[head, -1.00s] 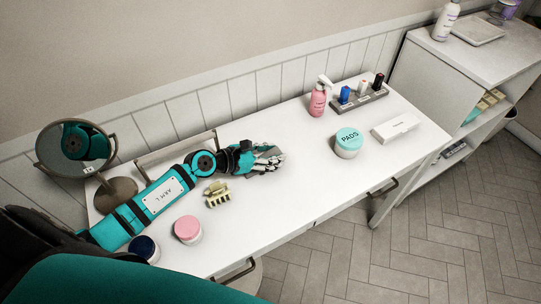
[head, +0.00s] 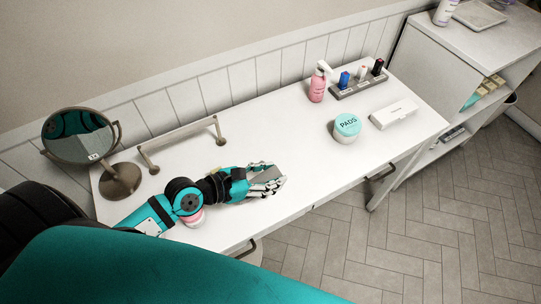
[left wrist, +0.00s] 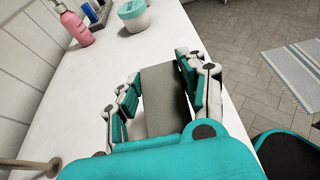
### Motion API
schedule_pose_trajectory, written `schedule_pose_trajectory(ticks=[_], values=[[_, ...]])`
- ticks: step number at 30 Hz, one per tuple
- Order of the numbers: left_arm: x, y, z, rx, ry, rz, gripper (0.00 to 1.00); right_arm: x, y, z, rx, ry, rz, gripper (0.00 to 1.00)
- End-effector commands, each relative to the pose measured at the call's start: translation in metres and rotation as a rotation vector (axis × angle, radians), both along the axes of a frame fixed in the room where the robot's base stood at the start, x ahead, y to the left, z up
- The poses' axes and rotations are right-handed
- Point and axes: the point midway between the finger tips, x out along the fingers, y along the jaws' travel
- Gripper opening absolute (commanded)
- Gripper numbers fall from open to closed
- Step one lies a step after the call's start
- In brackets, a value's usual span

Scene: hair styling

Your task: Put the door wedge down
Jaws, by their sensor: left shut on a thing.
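The door wedge (left wrist: 165,98) is a dark grey block between the fingers of my left gripper (left wrist: 160,88) in the left wrist view. In the head view, the left gripper (head: 272,180) is shut on the wedge (head: 268,174), low over the white table (head: 305,150) near its front edge. I cannot tell whether the wedge touches the table. My right gripper is not in view.
A round mirror (head: 80,137) and a rail (head: 180,143) stand at the back left. A pink jar (head: 190,220) is mostly hidden by my arm. A PADS jar (head: 346,128), white box (head: 393,114) and pink pump bottle (head: 318,85) stand right. Mid-table is clear.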

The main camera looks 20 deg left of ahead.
Motion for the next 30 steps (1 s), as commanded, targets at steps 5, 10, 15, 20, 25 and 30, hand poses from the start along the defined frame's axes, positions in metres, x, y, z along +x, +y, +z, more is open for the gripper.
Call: schedule_pose_trajectory(ticks=[5,10,15,20,25,30], values=[[-0.012,-0.005,0.002,-0.001,-0.002,0.001,0.03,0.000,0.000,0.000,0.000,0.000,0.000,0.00],[-0.011,-0.002,0.007,0.001,-0.003,-0.004,0.03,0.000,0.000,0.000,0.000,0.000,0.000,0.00],[0.009,0.018,0.052,-0.002,-0.001,-0.075,0.03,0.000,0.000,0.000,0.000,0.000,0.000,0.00],[0.015,0.030,0.109,-0.004,-0.001,-0.192,0.03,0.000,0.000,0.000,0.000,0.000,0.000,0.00],[0.010,0.033,0.144,0.000,-0.004,-0.275,0.03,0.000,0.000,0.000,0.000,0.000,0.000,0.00],[0.008,0.032,0.149,-0.005,-0.004,-0.288,0.03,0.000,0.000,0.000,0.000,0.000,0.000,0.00]])
